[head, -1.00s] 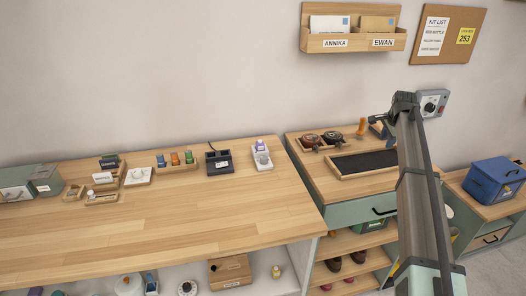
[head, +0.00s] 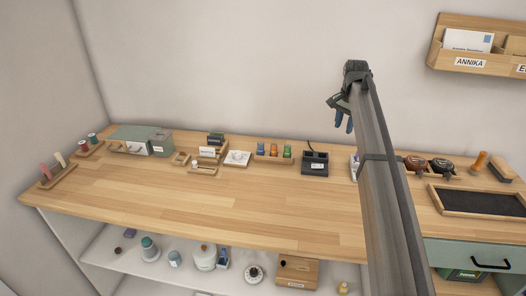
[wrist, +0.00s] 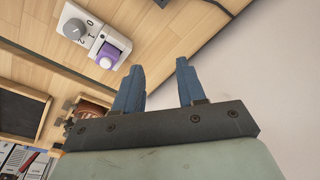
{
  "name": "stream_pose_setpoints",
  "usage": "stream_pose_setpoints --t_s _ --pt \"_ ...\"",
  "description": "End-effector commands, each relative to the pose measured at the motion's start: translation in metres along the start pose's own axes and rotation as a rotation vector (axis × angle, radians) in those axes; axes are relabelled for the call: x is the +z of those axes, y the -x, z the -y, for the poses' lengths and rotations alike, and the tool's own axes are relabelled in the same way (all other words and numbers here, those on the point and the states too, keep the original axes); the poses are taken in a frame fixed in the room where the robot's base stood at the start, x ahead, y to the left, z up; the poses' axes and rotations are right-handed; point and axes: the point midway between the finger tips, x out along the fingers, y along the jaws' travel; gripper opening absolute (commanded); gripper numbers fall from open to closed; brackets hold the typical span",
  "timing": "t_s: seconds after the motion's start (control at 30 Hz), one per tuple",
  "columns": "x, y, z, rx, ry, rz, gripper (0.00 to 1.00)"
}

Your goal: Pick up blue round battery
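A small blue cylinder (head: 261,150), which looks like the blue round battery, stands at the left end of a wooden holder (head: 266,159) at the back of the workbench. An orange cylinder (head: 274,150) and a green one (head: 287,151) stand beside it in a row. My gripper (head: 343,119) is raised in front of the wall, above and to the right of the holder, well apart from it. In the wrist view my gripper (wrist: 158,80) has its two blue fingers spread with nothing between them. The blue cylinder does not show in the wrist view.
A black charger-like box (head: 314,164) stands just right of the holder, and a white card-like pad (head: 237,158) just left. A white device with a purple top (wrist: 106,52) is partly hidden by my arm in the head view. The workbench front (head: 200,205) is clear.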

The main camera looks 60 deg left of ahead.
Motion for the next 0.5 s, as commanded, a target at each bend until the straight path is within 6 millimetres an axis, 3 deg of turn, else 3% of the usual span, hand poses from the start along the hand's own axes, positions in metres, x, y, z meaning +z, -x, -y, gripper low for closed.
stream_pose_setpoints --t_s 0.03,0.2,0.3,0.5 --pt "0.020 0.005 0.027 0.004 0.053 0.011 0.40" --pt "0.090 0.022 0.098 0.024 0.222 0.052 0.40" --pt "0.131 0.032 0.134 0.036 0.315 0.074 0.40" --pt "0.194 0.047 0.180 0.054 0.453 0.107 0.40"
